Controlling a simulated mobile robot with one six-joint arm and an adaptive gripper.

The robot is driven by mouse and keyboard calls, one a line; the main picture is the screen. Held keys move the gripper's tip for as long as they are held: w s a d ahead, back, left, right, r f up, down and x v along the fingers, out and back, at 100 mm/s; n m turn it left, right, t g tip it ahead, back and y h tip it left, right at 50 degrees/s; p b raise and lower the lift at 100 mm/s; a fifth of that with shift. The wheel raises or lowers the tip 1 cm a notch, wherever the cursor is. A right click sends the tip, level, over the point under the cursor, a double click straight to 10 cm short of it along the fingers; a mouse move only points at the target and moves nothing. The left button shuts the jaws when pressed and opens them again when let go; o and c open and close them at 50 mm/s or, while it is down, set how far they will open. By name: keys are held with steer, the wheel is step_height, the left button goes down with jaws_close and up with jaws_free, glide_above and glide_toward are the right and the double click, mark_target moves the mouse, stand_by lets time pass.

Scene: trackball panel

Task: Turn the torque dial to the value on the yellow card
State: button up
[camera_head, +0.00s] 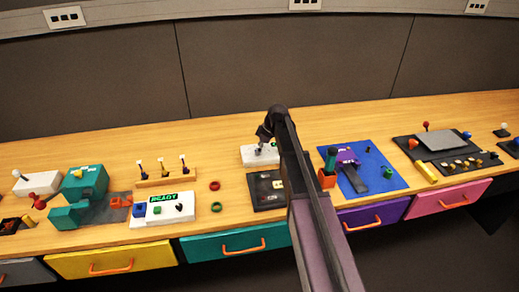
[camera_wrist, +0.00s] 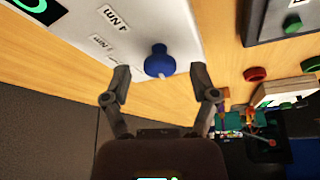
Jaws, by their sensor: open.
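A blue knob (camera_wrist: 158,61), which looks like the torque dial, stands on a white panel (camera_wrist: 150,22) with printed "Nm" labels in the wrist view. The labels are upside down and partly cut off; I cannot read a full scale or a pointer. My gripper (camera_wrist: 160,84) is open, one finger on each side of the knob, with gaps on both sides. In the head view my gripper (camera_head: 266,136) is over the white panel (camera_head: 249,161) and hides the knob. I cannot make out a yellow card in either view.
A dark panel (camera_head: 262,200) lies in front of the white one. Left of it are a red ring (camera_head: 215,185) and a green ring (camera_head: 217,207). A blue mat (camera_head: 385,180) with a green-topped handle (camera_head: 330,160) is to the right. A bare wood strip runs behind.

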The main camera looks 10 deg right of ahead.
jaws_close()
